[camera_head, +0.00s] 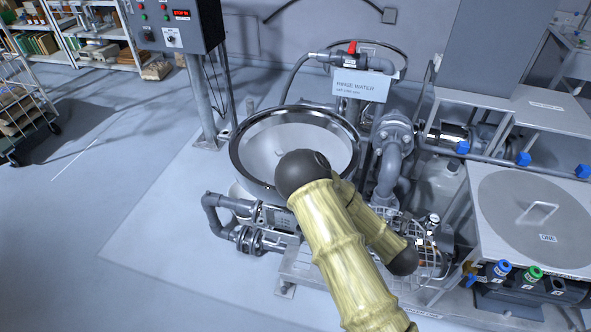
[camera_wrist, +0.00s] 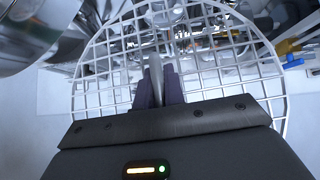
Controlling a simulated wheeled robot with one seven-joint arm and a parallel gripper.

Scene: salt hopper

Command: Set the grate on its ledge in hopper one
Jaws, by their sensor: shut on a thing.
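The grate is a round white wire grid; it fills much of the wrist view (camera_wrist: 222,62), and part of it shows in the head view (camera_head: 440,262) right of my arm. In the head view my gripper is mostly hidden behind my arm. The open hopper (camera_head: 262,150), a round steel bowl with a dark rim, is left of the grate. My arm covers part of its right front. I see no number on it and cannot make out its ledge.
A round lid (camera_head: 500,212) marked ONE lies on the bench at right. Pipes (camera_head: 392,160) and a rinse water sign (camera_head: 361,86) stand behind and right of the hopper. A control box (camera_head: 176,22) on a post is behind left.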

